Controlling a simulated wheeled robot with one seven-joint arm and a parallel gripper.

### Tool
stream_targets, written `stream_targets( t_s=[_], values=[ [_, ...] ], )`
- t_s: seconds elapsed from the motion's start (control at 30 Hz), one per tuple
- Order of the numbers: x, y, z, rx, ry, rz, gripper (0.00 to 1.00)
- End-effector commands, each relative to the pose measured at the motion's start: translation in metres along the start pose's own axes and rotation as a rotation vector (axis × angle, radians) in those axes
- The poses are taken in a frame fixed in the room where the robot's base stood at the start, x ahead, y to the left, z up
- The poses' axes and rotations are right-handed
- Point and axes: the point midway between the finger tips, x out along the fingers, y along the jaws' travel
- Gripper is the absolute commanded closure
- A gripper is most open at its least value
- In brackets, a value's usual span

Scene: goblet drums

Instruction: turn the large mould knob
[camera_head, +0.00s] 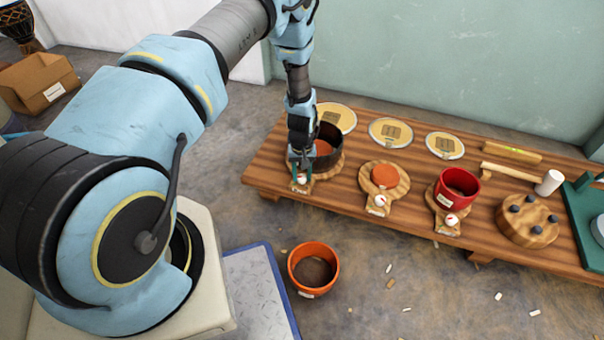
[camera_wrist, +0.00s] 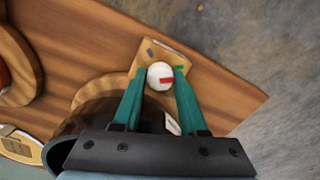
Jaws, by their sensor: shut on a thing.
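The large mould knob is a white round knob with a red mark; in the wrist view the knob (camera_wrist: 160,76) sits between the two green fingers of my gripper (camera_wrist: 160,78). The fingers are closed against its sides. A small green mark shows beside the right fingertip. In the head view the knob (camera_head: 301,179) shows at the front of the leftmost mould, below my gripper (camera_head: 301,172). The large mould (camera_head: 328,147) is a dark round pot on a wooden base, partly hidden by my wrist.
A middle mould base with an orange disc (camera_head: 385,176) and a red pot (camera_head: 457,188) stand to the right on the wooden bench (camera_head: 330,192). A mallet (camera_head: 548,183) and a wooden block with dark pegs (camera_head: 527,219) lie further right. An orange pot (camera_head: 313,268) stands on the floor.

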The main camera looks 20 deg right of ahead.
Motion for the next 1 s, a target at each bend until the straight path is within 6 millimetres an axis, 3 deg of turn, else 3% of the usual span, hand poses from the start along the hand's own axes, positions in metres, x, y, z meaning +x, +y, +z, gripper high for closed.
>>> stream_targets(
  t_s=[0.6,0.63,0.87,1.0],
  values=[
    [0.0003,-0.0003,0.0005,0.045,-0.001,-0.001,1.00],
    [0.0003,-0.0003,0.0005,0.045,-0.001,-0.001,0.57],
    [0.0002,-0.0002,0.0003,0.044,-0.001,0.000,0.31],
    [0.0001,-0.0001,0.0002,0.044,0.000,0.000,0.29]
  ],
)
